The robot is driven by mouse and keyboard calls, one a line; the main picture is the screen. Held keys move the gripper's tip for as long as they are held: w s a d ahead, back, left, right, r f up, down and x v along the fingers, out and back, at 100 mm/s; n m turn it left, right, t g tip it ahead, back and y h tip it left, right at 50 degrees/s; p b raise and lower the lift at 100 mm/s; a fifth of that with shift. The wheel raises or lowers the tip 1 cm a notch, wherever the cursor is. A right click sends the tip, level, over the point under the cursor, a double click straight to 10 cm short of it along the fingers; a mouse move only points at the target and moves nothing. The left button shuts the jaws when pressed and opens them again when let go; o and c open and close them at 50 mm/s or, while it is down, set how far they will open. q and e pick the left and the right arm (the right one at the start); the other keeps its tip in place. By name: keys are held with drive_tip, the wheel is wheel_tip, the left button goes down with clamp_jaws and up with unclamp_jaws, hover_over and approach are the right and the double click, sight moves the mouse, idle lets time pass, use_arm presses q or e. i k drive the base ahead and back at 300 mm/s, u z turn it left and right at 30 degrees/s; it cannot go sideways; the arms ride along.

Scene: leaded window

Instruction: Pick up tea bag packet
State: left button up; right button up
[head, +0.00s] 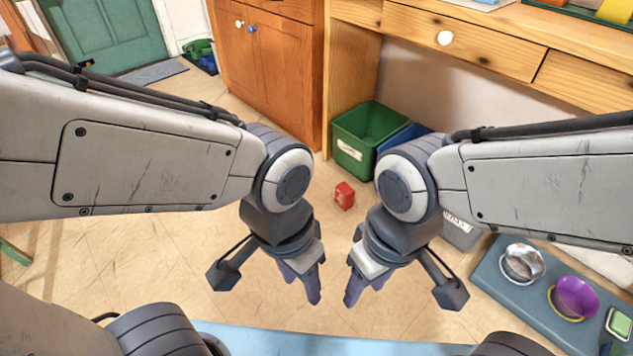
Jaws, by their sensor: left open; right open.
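A small red packet (345,195), which looks like the tea bag packet, sits on the tan tiled floor in front of the green bin. My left gripper (310,292) is open and empty, pointing down on the near left side of the packet. My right gripper (357,292) is open and empty, pointing down on the near right side. Both grippers are apart from the packet. Nothing hides the packet in the head view.
A green bin (352,158) and a blue bin (400,137) stand under the wooden desk (465,55). A grey-blue mat (515,300) at the right holds a metal bowl (525,262) and a purple bowl (575,297). A wooden cabinet (268,75) stands behind. Floor around the packet is clear.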

sight(344, 194)
drive_tip(key=u, duration=0.1)
drive_tip(key=i, duration=1.6)
drive_tip(key=z, duration=0.3)
